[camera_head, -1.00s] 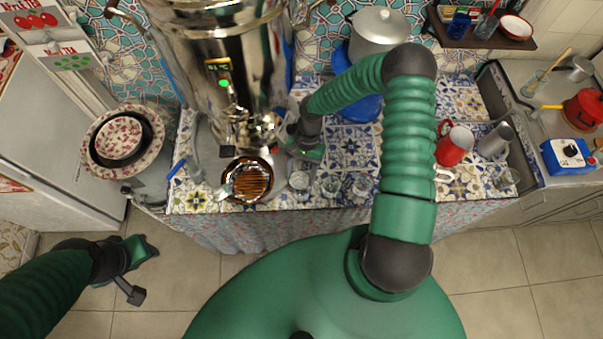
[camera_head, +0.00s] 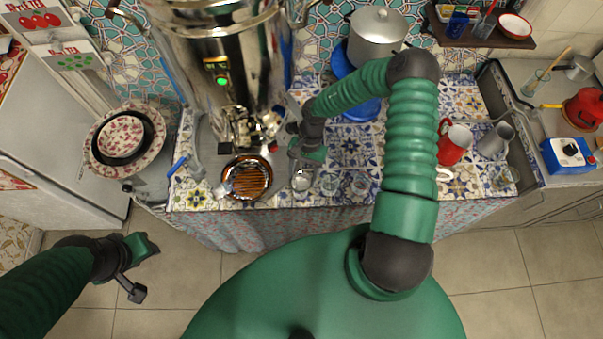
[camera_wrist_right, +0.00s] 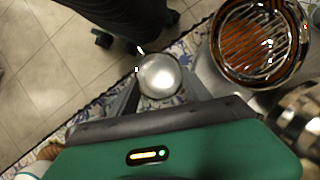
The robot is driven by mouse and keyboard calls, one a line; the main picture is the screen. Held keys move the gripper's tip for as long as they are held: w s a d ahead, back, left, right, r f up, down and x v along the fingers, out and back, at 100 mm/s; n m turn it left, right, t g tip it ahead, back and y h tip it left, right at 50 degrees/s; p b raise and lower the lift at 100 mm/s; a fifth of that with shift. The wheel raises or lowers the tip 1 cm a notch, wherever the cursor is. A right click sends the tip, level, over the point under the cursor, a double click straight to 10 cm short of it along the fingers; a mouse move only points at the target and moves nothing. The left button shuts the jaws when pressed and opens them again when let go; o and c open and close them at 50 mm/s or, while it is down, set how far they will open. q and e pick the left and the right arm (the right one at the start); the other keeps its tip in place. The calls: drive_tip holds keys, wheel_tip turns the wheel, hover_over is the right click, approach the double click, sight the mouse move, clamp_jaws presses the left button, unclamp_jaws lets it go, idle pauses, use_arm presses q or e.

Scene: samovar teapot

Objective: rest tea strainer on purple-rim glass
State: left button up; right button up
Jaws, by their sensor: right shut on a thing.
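My right gripper (camera_head: 300,172) is low over the front edge of the tiled counter, to the right of the samovar tap. It is shut on a small round silver piece, which looks like the tea strainer (camera_head: 302,181). In the right wrist view the strainer's pale round bowl (camera_wrist_right: 160,74) shows between my fingers. Small clear glasses (camera_head: 330,183) (camera_head: 360,184) stand just to the right. I cannot tell which rim is purple, or whether a glass is under the strainer. My left gripper (camera_head: 138,270) hangs over the floor at the left; its jaw opening is unclear.
The steel samovar (camera_head: 222,60) stands behind, with an amber dish under a wire grill (camera_head: 247,178) below its tap; the dish is close in the right wrist view (camera_wrist_right: 250,45). A red mug (camera_head: 453,145) and grey jug (camera_head: 493,143) stand at right. Patterned bowls (camera_head: 122,137) stand left.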

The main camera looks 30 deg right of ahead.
drive_tip(key=shift+d+f, duration=0.1)
idle(0.4)
drive_tip(key=shift+a+f, duration=0.25)
drive_tip(key=shift+f, duration=0.05)
drive_tip(key=shift+w+f, duration=0.1)
drive_tip(key=shift+f, duration=0.1)
drive_tip(key=shift+d, duration=0.1)
drive_tip(key=shift+f, duration=0.2)
idle(0.4)
drive_tip(key=o, duration=1.4)
